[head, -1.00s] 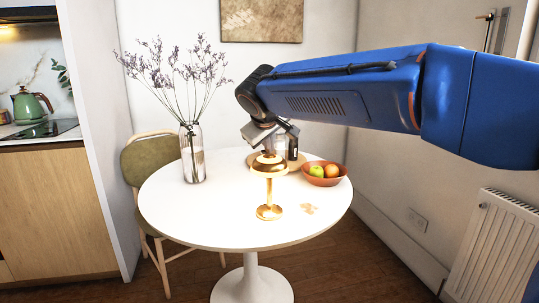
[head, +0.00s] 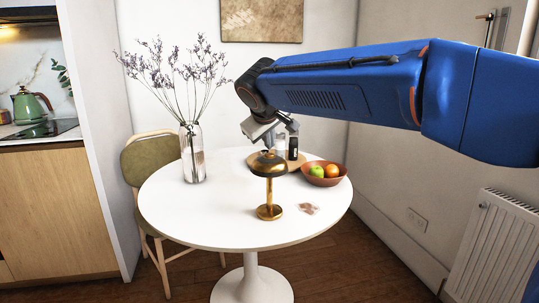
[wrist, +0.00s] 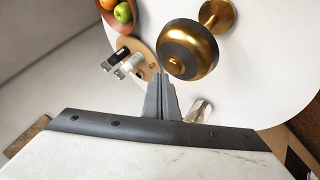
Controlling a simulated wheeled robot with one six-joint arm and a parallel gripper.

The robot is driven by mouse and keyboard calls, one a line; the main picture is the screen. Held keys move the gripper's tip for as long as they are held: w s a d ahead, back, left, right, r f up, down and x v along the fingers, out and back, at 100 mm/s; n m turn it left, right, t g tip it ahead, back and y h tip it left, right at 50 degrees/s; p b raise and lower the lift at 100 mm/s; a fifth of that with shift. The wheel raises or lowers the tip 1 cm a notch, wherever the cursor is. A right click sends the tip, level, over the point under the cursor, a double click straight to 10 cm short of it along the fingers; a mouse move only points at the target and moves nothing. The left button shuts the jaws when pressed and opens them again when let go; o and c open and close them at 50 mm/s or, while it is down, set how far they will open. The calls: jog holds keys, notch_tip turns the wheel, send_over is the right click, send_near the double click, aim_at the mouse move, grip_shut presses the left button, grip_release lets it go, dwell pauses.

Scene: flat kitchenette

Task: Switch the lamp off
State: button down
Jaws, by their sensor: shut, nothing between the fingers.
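The brass lamp (head: 269,190) stands upright on the round white table, and it is unlit. In the wrist view its domed shade (wrist: 187,49) is seen from above with a small knob on top. My gripper (head: 268,149) is just above the shade in the head view, where its fingertips are hard to make out. In the wrist view my gripper (wrist: 160,78) is shut and empty, with its tips close beside the shade. I cannot tell whether they touch it.
A bowl with fruit (head: 333,181) stands right of the lamp. Behind it is a round wooden board (wrist: 148,68) with small bottles. A glass vase (head: 192,165) with tall dry stems stands at the left. The table's front (head: 230,235) is clear.

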aim_at(269, 156)
jog(key=shift+r, duration=0.15)
jog(key=shift+r, duration=2.85)
jog(key=s+d+f+m+g, duration=0.1)
jog(key=s+d+f+m, duration=0.1)
jog(key=s+d+f, duration=0.75)
jog(key=s+d+f+m+g, duration=0.2)
jog(key=s+d, duration=0.4)
jog(key=d, duration=0.8)
jog(key=s+d+f+m, duration=0.2)
jog(key=s+d+f, duration=0.2)
jog(key=s+f, duration=0.5)
jog(key=s+d+f+m+g, duration=0.1)
jog(key=s+d+f, duration=0.4)
jog(key=s+f, duration=0.5)
jog(key=s+m, duration=0.1)
jog(key=s, duration=0.3)
jog(key=shift+f+m, duration=0.2)
jog(key=shift+m, duration=0.1)
